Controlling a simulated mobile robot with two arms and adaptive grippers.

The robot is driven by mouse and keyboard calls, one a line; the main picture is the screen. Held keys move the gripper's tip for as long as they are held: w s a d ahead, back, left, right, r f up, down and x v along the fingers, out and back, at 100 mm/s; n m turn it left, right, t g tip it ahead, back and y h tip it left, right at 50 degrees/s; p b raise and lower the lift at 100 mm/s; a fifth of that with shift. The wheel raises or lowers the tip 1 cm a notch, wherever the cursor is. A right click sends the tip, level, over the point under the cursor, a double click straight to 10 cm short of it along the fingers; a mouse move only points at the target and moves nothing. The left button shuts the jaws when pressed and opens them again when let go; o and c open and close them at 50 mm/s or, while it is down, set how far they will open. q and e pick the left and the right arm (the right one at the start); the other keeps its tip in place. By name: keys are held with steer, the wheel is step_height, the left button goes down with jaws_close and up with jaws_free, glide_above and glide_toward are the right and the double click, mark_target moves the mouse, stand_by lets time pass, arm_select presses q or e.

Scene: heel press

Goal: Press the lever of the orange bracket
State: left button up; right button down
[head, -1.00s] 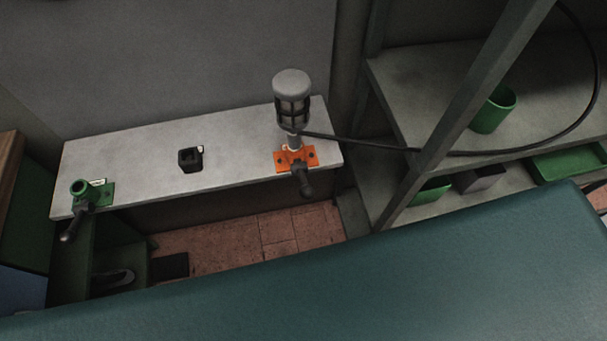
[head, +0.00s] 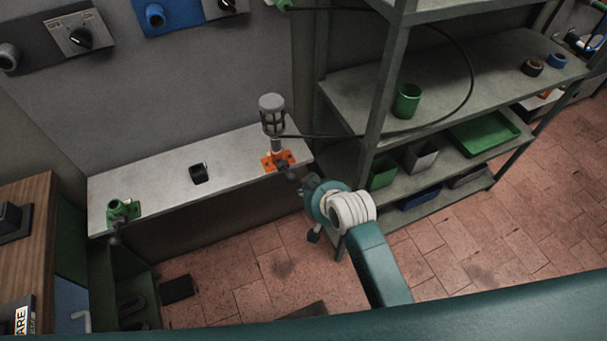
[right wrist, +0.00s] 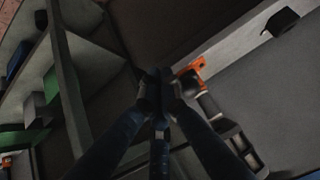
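The orange bracket (head: 268,163) sits on the front edge of the light bench top, with a caged grey lamp-like tool (head: 272,112) standing upright in it. Its dark lever (head: 291,173) sticks out over the front edge. My right gripper (head: 308,184) is just in front of the lever's end; contact cannot be told. The lever is hard to tell from the dark fingers there. My left gripper is not in view.
A green bracket (head: 122,211) with a dark lever is at the bench's left end, and a black holder (head: 198,173) lies between. A grey shelf rack (head: 345,90) stands right of the bench. A black cable (head: 345,135) runs from the tool across the rack.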

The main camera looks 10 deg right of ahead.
step_height(320, 180, up, 13)
steer(key=w+t+p, duration=0.1)
steer(key=p, duration=0.3)
glide_above(290, 173)
steer(key=w, duration=0.2)
step_height(290, 173, down, 6)
steer(key=r, duration=0.1)
steer(key=f, duration=0.1)
steer(key=s+f, duration=0.1)
steer(key=f, duration=0.1)
steer(key=shift+y+p, duration=0.3)
steer(key=shift+p, duration=0.1)
steer(key=shift+s+f+t, duration=0.3)
steer(key=shift+s+f, duration=0.2)
steer(key=shift+f, duration=0.05)
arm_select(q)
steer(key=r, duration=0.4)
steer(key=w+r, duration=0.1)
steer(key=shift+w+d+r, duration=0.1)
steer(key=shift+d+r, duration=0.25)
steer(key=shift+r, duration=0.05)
arm_select(e)
steer(key=shift+w+f, duration=0.1)
